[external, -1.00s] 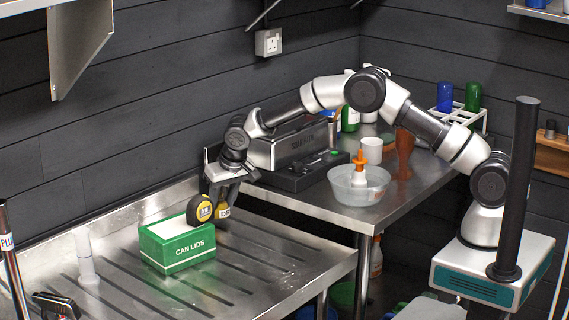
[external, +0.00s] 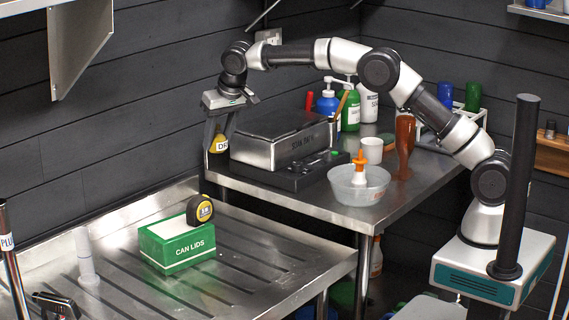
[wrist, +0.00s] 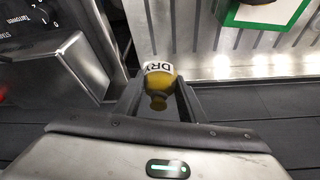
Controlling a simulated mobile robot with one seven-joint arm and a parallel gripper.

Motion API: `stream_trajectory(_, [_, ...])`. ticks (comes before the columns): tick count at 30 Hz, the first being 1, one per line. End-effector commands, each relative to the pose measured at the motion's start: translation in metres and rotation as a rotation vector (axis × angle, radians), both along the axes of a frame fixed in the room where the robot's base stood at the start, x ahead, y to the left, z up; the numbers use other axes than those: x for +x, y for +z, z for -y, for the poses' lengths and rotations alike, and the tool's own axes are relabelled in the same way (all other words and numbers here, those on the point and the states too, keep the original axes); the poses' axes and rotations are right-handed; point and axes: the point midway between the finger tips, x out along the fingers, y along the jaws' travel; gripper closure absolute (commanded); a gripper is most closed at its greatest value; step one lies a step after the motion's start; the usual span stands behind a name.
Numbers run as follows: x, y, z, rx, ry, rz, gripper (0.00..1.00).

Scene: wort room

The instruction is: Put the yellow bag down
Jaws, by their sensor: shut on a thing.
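My gripper (external: 220,146) is shut on the yellow bag (external: 217,145), a small bag with a white label reading "DRY". In the wrist view the yellow bag (wrist: 160,88) sits between the two fingers, its label towards the top. In the external view it hangs in front of the dark wall, just left of the grey metal machine, near the back left end of the right-hand bench (external: 345,222). The fingers partly hide it. I cannot tell exactly how high it is above the surfaces.
A green "CAN LIDS" box (external: 177,246) stands on the ribbed steel drainer (external: 255,262), with a yellow-black tape measure (external: 200,210) at its right end. The grey machine (external: 282,145) is close beside my gripper. A clear tub (external: 358,188) stands farther right. The drainer's right side is clear.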

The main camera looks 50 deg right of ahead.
Motion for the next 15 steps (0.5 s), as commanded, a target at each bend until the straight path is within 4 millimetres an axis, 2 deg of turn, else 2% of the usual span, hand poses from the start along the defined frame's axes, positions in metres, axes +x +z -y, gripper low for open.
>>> stream_trajectory(1, [0.001, 0.01, 0.0, 0.001, 0.001, 0.003, 0.86])
stream_trajectory(8, [-0.027, 0.013, -0.031, 0.009, 0.101, -0.005, 0.86])
stream_trajectory(15, [-0.067, 0.017, -0.069, 0.016, 0.233, -0.01, 0.86])
